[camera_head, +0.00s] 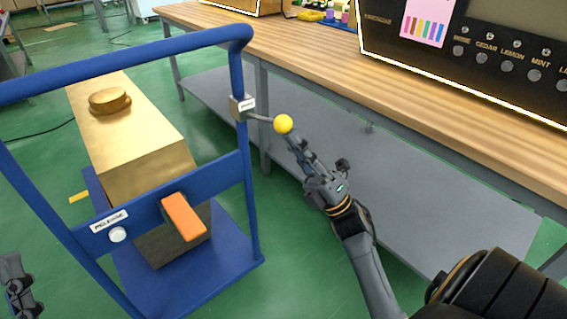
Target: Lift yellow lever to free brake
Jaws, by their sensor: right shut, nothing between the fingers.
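The yellow lever knob (283,124) is a ball on the end of a thin grey rod. The rod comes from a small metal bracket (242,107) on the right post of the blue cart frame (247,190). My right gripper (294,142) is shut and empty, its fingertips just below and right of the knob. I cannot tell whether they touch it. My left gripper (17,284) shows only in part at the lower left edge, away from the lever; its fingers are not clear.
The cart carries a long golden box (140,150) and has an orange pedal-like part (183,216) and a white button (117,234) beside a label. A wooden workbench (330,62) with a grey lower shelf (430,200) stands behind and right. A black machine (470,60) sits on it.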

